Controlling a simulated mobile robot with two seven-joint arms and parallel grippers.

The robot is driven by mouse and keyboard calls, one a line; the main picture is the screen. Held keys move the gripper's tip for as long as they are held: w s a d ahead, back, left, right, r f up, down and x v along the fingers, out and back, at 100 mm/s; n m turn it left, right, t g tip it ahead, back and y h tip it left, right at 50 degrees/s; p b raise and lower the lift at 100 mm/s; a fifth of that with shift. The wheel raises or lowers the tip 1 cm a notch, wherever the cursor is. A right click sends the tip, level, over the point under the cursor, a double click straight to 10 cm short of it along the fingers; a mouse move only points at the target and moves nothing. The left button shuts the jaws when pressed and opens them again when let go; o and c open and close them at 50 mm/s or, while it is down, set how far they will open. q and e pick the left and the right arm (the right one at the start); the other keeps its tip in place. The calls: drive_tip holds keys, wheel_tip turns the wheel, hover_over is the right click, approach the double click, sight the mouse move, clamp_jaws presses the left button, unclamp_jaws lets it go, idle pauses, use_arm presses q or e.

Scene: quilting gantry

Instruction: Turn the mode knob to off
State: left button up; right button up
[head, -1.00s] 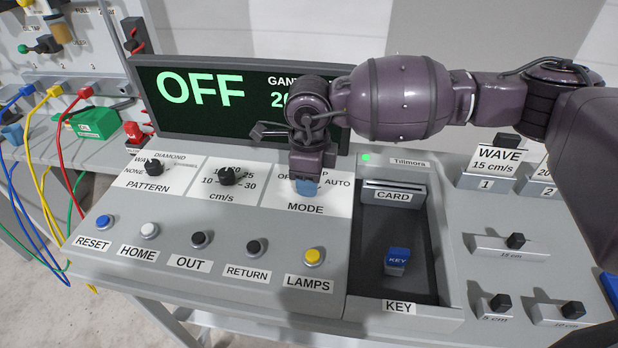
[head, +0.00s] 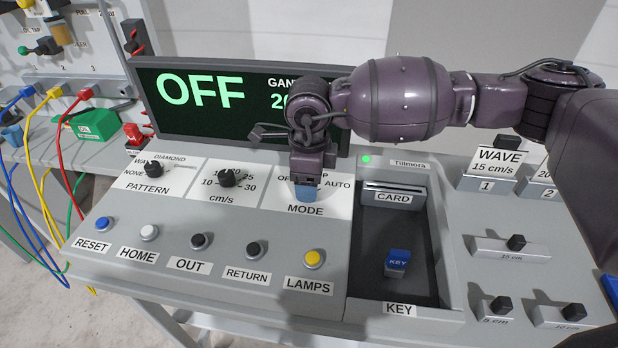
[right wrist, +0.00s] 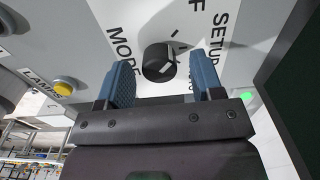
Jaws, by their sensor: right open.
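The mode knob (right wrist: 158,62) is a round black knob on a white label plate, seen in the right wrist view. In the head view my right gripper (head: 306,192) covers it. The right gripper is open, with its two blue fingers pointing at the panel. In the right wrist view the knob sits between the fingers, with visible gaps beside it; I cannot tell how deep the fingers reach around it. The label MODE and the word SETUP are readable, and AUTO is partly hidden. I cannot clearly read where the knob points. My left gripper is in neither view.
The display (head: 215,100) behind the arm reads OFF. The yellow lamps button (head: 313,258) is in front. A recessed tray with a blue key (head: 398,260) and card slot (head: 393,194) lies right.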

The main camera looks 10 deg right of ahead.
drive_tip(key=shift+r, duration=0.1)
wheel_tip(320, 180, up, 11)
drive_tip(key=shift+f+p, duration=0.2)
drive_tip(key=shift+p, duration=0.1)
idle(0.4)
